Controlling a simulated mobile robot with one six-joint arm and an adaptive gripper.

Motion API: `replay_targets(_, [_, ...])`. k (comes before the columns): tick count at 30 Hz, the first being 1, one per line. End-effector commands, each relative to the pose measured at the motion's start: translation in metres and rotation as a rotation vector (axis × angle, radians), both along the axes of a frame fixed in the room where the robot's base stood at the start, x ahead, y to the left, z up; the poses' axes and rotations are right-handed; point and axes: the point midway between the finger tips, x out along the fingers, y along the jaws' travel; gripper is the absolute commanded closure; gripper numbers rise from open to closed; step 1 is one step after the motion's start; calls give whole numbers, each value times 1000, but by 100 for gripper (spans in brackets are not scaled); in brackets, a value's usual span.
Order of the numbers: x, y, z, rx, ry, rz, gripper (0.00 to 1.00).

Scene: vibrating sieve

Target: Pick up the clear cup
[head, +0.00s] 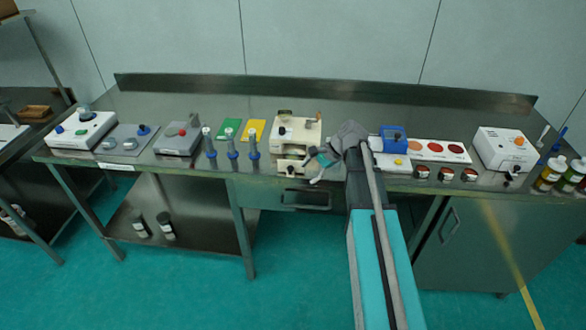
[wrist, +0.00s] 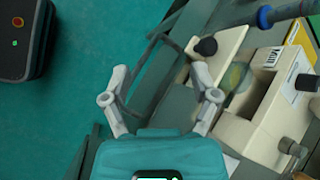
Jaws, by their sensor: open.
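A round, see-through item with a faint yellow-green tint (wrist: 237,77) sits in the recess of the cream machine (wrist: 262,120) in the wrist view; it looks like the clear cup. The cream machine (head: 299,130) stands near the bench's front edge in the head view, where I cannot make out the cup. My gripper (wrist: 160,75) is open and empty, its two grey fingers spread wide. The cup lies to the right of the fingers, apart from them. In the head view my gripper (head: 318,165) is just right of the machine's lower front.
Blue-handled tools (head: 231,143) stand left of the machine. A blue device (head: 393,139) and a white board with red discs (head: 436,151) are to the right. A drawer (head: 303,199) is below the bench edge. The floor in front is clear.

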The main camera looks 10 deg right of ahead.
Motion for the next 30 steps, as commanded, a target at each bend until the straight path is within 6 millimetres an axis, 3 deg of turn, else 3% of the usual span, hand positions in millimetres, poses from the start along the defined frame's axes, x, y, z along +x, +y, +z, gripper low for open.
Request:
replay_targets(1, [20, -13, -9, 64, 35, -72, 23])
replay_targets(3, [38, -27, -9, 158, 93, -172, 23])
replay_targets(12, [87, -81, 3, 479, 305, -440, 23])
replay_targets(18, [95, -94, 9, 557, 362, -491, 23])
replay_targets(30, [95, -94, 10, 561, 366, -495, 23])
